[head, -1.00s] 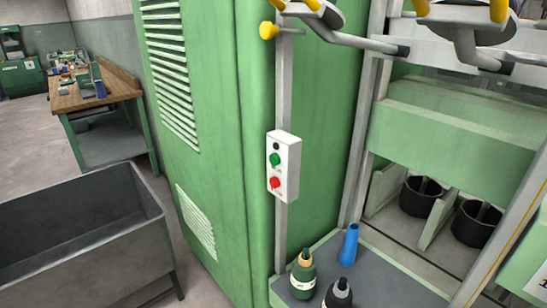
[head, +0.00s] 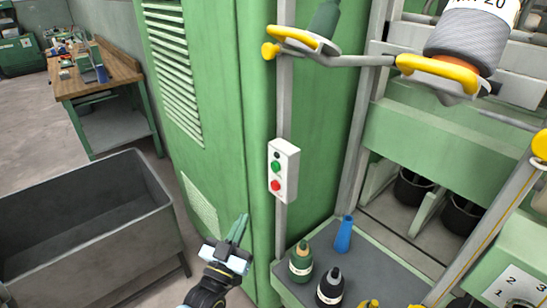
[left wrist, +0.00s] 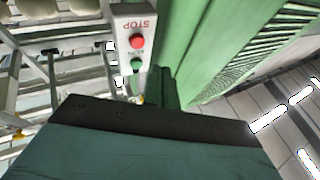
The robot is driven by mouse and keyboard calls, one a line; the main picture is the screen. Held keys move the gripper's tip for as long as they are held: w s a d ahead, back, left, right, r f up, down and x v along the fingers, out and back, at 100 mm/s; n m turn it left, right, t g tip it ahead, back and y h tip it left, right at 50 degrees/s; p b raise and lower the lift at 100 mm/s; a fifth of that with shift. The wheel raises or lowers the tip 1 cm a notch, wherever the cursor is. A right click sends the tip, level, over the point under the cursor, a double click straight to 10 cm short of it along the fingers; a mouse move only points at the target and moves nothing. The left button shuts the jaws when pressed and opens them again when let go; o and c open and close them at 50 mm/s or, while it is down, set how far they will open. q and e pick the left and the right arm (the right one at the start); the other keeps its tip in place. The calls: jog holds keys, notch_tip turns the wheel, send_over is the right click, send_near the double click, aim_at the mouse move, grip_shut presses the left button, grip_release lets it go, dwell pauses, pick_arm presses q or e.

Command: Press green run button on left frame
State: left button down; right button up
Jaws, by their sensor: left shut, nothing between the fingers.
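The white control box (head: 284,170) is fixed to a grey post on the corner of the green cabinet. The green run button (head: 276,167) sits above the red stop button (head: 275,185), with a small black one on top. My left gripper (head: 242,218) is shut and empty, below and left of the box, apart from it, in front of the green cabinet. In the left wrist view the box appears upside down, with the red button (left wrist: 137,42) marked STOP and the green button (left wrist: 136,64) near the dark gripper parts. My right gripper is out of view.
A grey metal bin (head: 80,225) stands at the left. The air directly before the box looks clear.

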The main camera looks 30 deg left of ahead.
pick_arm(q)
notch_tip(320, 180, up, 10)
jog(key=s+a+n+t+y+p, duration=0.1)
jog(key=t+y, duration=0.1)
jog(key=shift+a, duration=0.15)
jog(key=shift+w+f, duration=0.15)
jog(key=b, duration=0.3)
send_near(275, 167)
jog(key=w+a+r, duration=0.2)
jog(key=w+r, duration=0.2)
jog(key=shift+w+a+t, duration=0.15)
jog(key=shift+a+t, duration=0.15)
jog(key=shift+a, duration=0.1)
dwell(1.2)
jog(key=shift+w+d, duration=0.15)
jog(key=shift+w, duration=0.25)
